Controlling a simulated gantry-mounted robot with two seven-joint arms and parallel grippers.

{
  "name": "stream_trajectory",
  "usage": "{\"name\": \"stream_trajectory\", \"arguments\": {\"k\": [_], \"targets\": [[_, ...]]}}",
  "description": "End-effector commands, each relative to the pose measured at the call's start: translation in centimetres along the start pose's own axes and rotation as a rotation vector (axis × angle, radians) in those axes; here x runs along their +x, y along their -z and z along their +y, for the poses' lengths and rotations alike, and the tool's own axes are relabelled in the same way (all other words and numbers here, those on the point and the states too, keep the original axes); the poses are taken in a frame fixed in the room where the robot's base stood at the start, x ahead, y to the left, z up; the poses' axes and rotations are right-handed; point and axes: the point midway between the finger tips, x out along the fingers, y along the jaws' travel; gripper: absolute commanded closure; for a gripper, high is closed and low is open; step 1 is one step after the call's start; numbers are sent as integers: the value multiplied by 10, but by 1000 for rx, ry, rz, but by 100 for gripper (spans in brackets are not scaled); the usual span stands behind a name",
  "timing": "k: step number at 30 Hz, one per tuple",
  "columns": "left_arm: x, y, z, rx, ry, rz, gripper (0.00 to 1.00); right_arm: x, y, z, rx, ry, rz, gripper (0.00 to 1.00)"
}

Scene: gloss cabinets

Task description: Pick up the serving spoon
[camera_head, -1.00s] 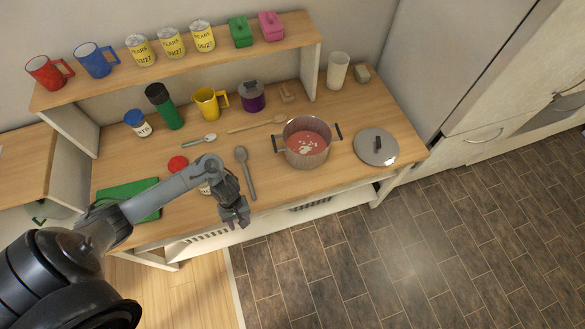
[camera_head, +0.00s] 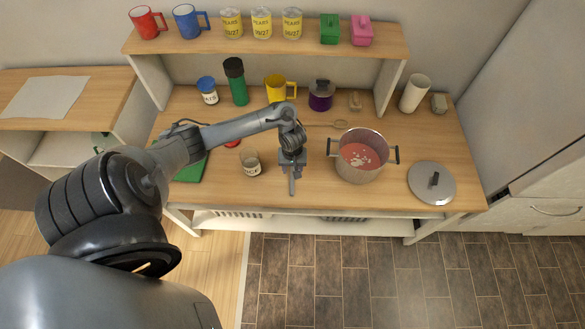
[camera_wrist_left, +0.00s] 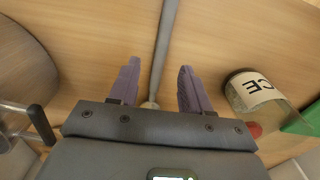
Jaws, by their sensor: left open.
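The grey serving spoon lies on the wooden counter (camera_head: 225,190); its handle (camera_head: 292,186) shows just below my left gripper, which hides the rest of it in the head view. My left gripper (camera_head: 292,163) points down over the spoon, to the left of the pot. In the left wrist view the long handle (camera_wrist_left: 165,42) runs between the two open fingers of my left gripper (camera_wrist_left: 159,88), apart from both. The handle's end shows close to the palm; the bowl is out of view there. My right gripper is not in view.
A pot of red soup (camera_head: 361,157) stands right of the gripper and a glass jar (camera_head: 250,165) stands left. A green board (camera_head: 191,170) lies farther left. A lid (camera_head: 432,184) lies at right. A shelf with mugs and cans is behind.

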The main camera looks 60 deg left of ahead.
Motion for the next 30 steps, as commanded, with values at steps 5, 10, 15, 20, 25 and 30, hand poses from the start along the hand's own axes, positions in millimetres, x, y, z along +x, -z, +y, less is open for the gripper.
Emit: {"name": "stream_trajectory", "arguments": {"k": [5, 10, 15, 20, 25, 30], "targets": [[20, -1, -1, -1, 2, -3, 52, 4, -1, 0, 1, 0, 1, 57], [41, 0, -2, -1, 2, -2, 52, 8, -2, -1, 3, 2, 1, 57], [51, 1, -2, -1, 1, 0, 52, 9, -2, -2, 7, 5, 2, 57], [51, 1, -1, 0, 0, 0, 52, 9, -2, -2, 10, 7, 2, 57], [51, 1, -1, 0, 0, 0, 67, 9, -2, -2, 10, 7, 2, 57], [51, 1, -1, 0, 0, 0, 94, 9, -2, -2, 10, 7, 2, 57]]}}
